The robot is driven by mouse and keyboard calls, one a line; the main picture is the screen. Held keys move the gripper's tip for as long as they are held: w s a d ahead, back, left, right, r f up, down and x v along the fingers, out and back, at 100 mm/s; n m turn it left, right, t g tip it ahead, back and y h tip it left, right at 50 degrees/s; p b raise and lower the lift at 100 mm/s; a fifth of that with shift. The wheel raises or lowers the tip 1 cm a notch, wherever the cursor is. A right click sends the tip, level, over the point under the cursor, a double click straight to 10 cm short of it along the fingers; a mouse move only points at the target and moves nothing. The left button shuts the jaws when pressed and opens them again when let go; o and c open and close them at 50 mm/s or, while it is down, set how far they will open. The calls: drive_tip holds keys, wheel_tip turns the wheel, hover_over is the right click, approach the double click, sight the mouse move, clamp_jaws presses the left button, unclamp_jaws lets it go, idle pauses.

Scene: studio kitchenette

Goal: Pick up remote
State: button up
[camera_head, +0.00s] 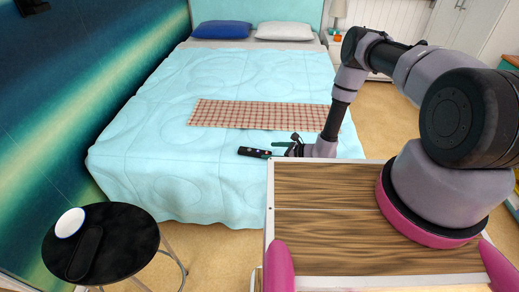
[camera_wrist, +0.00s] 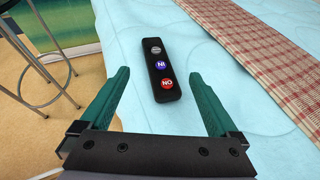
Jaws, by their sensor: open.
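The remote (camera_wrist: 160,70) is black with a white, a blue and a red button, and lies on the light blue bedspread near the edge of the bed. In the head view the remote (camera_head: 254,152) lies just left of my gripper (camera_head: 290,147). In the wrist view my gripper (camera_wrist: 155,95) is open, with a green finger on each side of the remote's near end. The fingers do not appear to touch it. Most of my gripper is hard to make out in the head view.
The bed (camera_head: 160,150) has a checked runner (camera_head: 260,115) and two pillows at the head. A round black side table (camera_head: 118,228) at lower left holds a white-faced round device (camera_head: 70,222) and a dark elongated object (camera_head: 85,252). Floor shows right of the bed.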

sight(250, 150)
drive_tip(key=x, duration=0.4)
drive_tip(key=shift+w+a+f, duration=0.1)
drive_tip(key=shift+a+f, duration=0.05)
drive_tip(key=shift+a, duration=0.2)
drive_tip(key=shift+s+a+x, duration=0.1)
drive_tip(key=shift+s+x, duration=0.05)
drive_tip(key=shift+x, duration=1.2)
drive_tip(key=shift+s+a+x, duration=0.1)
drive_tip(key=shift+s+x, duration=0.05)
drive_tip(key=shift+x, duration=1.25)
clamp_jaws()
